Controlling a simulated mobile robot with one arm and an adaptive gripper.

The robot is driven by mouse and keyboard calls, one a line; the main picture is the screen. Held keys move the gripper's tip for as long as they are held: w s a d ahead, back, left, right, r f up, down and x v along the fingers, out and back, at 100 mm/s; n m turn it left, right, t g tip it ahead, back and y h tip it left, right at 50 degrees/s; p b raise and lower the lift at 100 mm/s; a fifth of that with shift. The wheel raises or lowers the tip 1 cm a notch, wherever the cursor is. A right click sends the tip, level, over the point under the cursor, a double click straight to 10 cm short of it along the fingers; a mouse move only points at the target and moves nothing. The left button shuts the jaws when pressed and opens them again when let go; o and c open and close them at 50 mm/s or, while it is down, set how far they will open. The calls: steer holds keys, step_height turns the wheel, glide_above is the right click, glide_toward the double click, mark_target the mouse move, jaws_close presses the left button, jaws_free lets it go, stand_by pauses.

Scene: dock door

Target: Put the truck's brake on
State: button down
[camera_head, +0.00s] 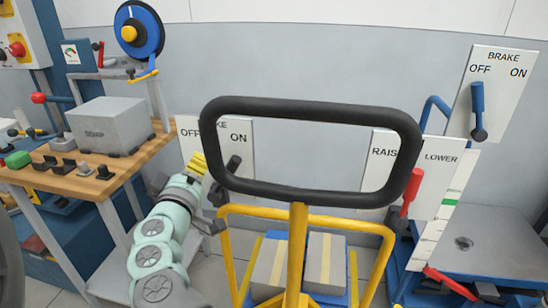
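A white brake plate (245,133) marked OFF and ON stands behind the black handle loop (310,108) of the yellow truck (299,245). The loop hides part of its lettering. A dark-knobbed lever (234,163) on this plate leans right, with its knob below ON; its lower end is hard to make out. My gripper (196,170) is at the plate's lower left, left of the knob, with a yellow ribbed piece at its end. Its fingertips are too small and overlapped to tell whether they are open or touching the lever.
A second brake plate (500,75) at the right has a blue lever (478,98) hanging on the OFF side. A RAISE/LOWER plate (437,165) has a red lever (411,190). Boxes (323,262) sit on the truck. A wooden bench (75,182) with a grey box (108,125) stands left.

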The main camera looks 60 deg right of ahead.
steer(key=v, duration=0.3)
steer(key=shift+s+a, duration=0.15)
stand_by(0.6)
